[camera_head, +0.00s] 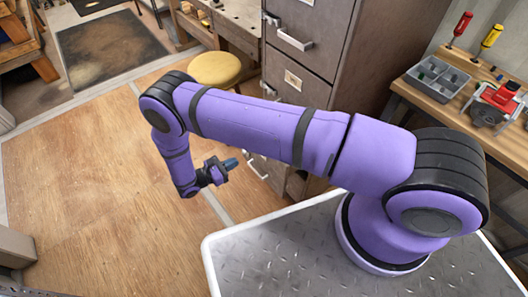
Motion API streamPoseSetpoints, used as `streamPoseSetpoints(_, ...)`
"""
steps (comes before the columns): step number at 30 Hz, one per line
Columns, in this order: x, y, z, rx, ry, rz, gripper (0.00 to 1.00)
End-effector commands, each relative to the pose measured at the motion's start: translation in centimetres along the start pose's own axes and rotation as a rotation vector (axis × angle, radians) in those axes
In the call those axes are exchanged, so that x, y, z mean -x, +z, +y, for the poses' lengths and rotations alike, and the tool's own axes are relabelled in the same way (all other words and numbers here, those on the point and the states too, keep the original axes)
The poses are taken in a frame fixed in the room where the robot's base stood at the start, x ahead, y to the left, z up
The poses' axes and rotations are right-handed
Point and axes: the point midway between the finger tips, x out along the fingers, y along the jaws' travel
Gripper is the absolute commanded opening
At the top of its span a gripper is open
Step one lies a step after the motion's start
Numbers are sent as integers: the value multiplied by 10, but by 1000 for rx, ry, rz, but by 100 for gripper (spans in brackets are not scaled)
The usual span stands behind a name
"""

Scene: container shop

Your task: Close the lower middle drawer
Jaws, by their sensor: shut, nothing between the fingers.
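A grey-brown filing cabinet (328,45) stands at the centre right, with several drawers stacked in its front. An upper drawer with a pale bar handle (293,40) shows clearly. Below it is a drawer front (292,82) with a label, partly covered by my purple arm. A lower drawer's handle (257,167) shows beneath the arm. My arm hides much of the lower middle front, so I cannot tell how far any drawer there stands out. My gripper (231,163) is shut and empty, pointing right, just left of the lower handle and apparently apart from it.
A round yellow stool (214,69) stands left of the cabinet, near a workbench (240,20). At right, a wooden bench (442,100) holds screwdrivers, a grey parts tray (436,78) and a red tool (498,97). A dark mat (105,45) lies farther back. The wooden floor at left is clear.

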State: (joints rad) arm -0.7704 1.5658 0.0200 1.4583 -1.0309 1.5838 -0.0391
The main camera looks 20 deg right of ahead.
Motion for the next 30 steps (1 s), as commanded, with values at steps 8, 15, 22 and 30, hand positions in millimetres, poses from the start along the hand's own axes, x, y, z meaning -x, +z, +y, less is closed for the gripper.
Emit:
streamPoseSetpoints(8, -3, -43, -25, 53, 81, -61, 0)
streamPoseSetpoints(15, -22, -43, -24, 54, 83, -64, 0)
streamPoseSetpoints(22, -64, -40, -21, 55, 81, -64, 0)
streamPoseSetpoints(30, -112, -37, -17, 55, 81, -63, 0)
